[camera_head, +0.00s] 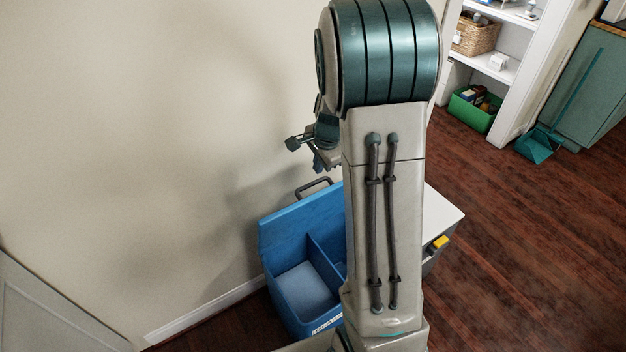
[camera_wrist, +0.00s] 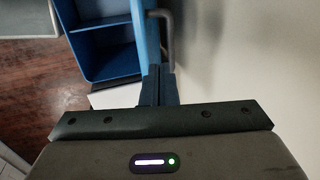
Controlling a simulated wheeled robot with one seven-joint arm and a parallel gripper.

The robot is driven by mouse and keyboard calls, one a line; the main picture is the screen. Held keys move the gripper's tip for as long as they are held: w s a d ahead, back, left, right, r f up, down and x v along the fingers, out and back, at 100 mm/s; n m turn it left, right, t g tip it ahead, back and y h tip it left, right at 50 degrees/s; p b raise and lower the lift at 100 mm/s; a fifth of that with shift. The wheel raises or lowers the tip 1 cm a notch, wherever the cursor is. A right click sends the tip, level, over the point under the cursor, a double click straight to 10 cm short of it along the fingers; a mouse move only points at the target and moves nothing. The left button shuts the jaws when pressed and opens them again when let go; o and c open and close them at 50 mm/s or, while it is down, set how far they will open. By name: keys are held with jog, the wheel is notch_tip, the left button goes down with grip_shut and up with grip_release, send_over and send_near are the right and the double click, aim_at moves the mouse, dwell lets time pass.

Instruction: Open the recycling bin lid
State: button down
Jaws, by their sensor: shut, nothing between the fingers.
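The blue recycling bin (camera_head: 292,315) stands on the floor by the wall, and its inside shows two compartments with a divider. Its blue lid (camera_head: 300,221) stands raised at the wall side, with a dark bar handle (camera_head: 313,187) at its top edge. In the wrist view the bin (camera_wrist: 107,65) shows at the top, with the lid (camera_wrist: 146,35) nearly edge-on and the handle (camera_wrist: 168,35) beside it. My gripper (camera_wrist: 158,72) is shut and empty, its fingertips close to the lid and handle; contact cannot be told. My arm hides part of the bin in the head view.
A white-topped unit (camera_head: 440,215) with a yellow item (camera_head: 439,243) stands right of the bin. The wall (camera_head: 140,130) is close behind the lid. Shelves (camera_head: 500,60), a green crate (camera_head: 474,108) and a dustpan (camera_head: 536,147) are farther right. The wooden floor (camera_head: 530,250) at right is clear.

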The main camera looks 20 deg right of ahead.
aim_at(314, 183)
jog(key=b+x, duration=0.1)
jog(key=x, duration=0.9)
jog(key=shift+d+f, duration=0.1)
jog(key=shift+w, duration=0.1)
jog(key=w+p, duration=0.1)
jog(key=p, duration=0.1)
jog(key=w+r+p, duration=0.1)
jog(key=p, duration=0.1)
jog(key=shift+w+a+g, duration=0.15)
jog(key=shift+a+g, duration=0.1)
jog(key=shift+g, duration=0.15)
jog(key=w, duration=0.3)
jog(key=shift+w+a+f, duration=0.2)
jog(key=shift+a+f, duration=0.05)
jog(key=shift+a, duration=0.05)
jog(key=shift+p, duration=0.3)
